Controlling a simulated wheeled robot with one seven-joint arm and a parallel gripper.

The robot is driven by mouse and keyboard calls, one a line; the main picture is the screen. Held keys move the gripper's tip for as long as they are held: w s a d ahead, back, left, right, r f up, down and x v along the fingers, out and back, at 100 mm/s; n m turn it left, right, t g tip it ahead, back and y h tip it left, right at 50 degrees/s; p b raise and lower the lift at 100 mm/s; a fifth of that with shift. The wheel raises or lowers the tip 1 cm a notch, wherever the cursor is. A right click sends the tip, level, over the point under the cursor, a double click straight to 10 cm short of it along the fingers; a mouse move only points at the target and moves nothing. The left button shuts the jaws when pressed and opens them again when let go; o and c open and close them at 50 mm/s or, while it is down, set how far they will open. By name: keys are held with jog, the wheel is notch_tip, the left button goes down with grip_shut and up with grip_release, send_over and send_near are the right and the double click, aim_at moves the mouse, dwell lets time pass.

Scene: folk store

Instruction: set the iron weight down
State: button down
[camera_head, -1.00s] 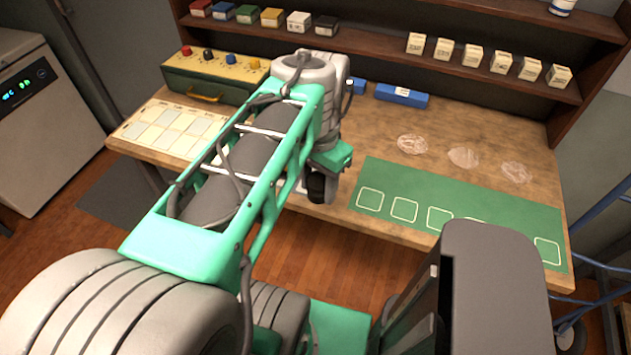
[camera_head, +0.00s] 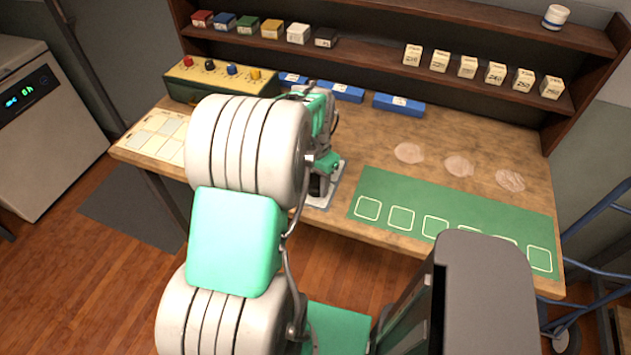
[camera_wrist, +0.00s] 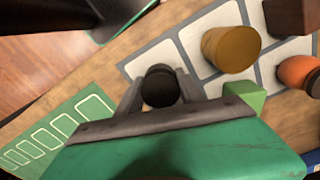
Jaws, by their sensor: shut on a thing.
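The iron weight (camera_wrist: 160,84) shows in the wrist view as a small dark round-topped piece between my fingers. My gripper (camera_wrist: 159,97) is shut on it. Below is a grey mat (camera_wrist: 207,78) with white squares, and the weight appears over a square near its edge. I cannot tell whether its base touches the mat. In the head view my gripper (camera_head: 319,190) is near the table's front edge, left of the green mat (camera_head: 455,208). My arm covers most of the grey mat there.
In the wrist view, a brass-coloured cylinder (camera_wrist: 230,50), a green block (camera_wrist: 247,95), an orange piece (camera_wrist: 297,72) and a dark brown block (camera_wrist: 291,16) stand close to the gripper. Blue boxes (camera_head: 399,104) lie toward the back of the table. The right table part holds clear round patches (camera_head: 409,153).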

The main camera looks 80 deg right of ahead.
jog(key=shift+f, duration=0.15)
jog(key=c, duration=0.7)
grip_release()
jog(key=shift+c, duration=0.2)
